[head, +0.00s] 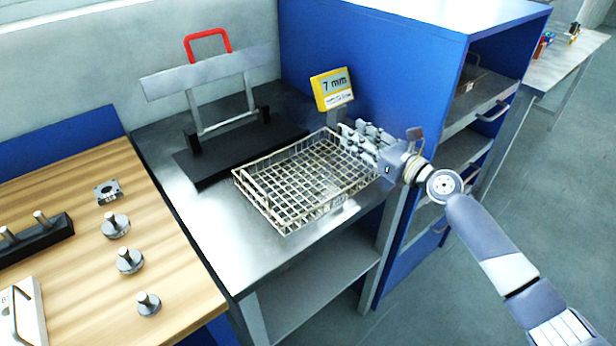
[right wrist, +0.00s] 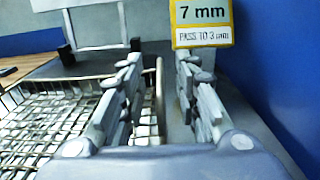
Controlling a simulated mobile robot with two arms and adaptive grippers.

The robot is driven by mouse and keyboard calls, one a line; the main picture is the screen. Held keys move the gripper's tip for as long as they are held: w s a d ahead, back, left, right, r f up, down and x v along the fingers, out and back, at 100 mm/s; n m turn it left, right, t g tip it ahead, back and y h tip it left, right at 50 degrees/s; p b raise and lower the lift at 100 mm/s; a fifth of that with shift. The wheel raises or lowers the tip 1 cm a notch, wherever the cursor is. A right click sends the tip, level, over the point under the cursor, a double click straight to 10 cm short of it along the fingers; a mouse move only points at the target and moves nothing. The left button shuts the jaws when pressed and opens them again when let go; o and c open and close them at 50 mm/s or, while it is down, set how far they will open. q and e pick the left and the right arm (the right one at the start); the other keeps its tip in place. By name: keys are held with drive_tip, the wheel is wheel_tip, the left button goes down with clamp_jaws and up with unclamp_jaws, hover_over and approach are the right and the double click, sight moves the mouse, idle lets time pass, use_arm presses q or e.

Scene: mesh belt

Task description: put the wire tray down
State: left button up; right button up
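The wire tray (head: 262,205), a shallow basket of pale mesh, sits on the steel table, apparently flat, and looks empty. My right gripper (head: 358,142) is at the tray's right end, coming in from the right. In the right wrist view, its two fingers (right wrist: 160,95) are apart. The tray's rim (right wrist: 160,88) runs between them, with a visible gap to the right finger; the left finger is over the mesh side. Part of the tray's right end is hidden behind the gripper in the head view. My left gripper is not in view.
The steel table (head: 228,258) has free room at its front left. A black-based stand with a red handle (head: 208,42) stands behind the tray. A yellow "7 mm" sign (head: 332,88) is close behind my gripper. A blue cabinet (head: 400,60) rises at the right.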

drive_tip(key=shift+w+a, duration=0.15)
drive_tip(key=shift+w, duration=0.05)
clamp_jaws()
drive_tip(key=shift+r, duration=0.15)
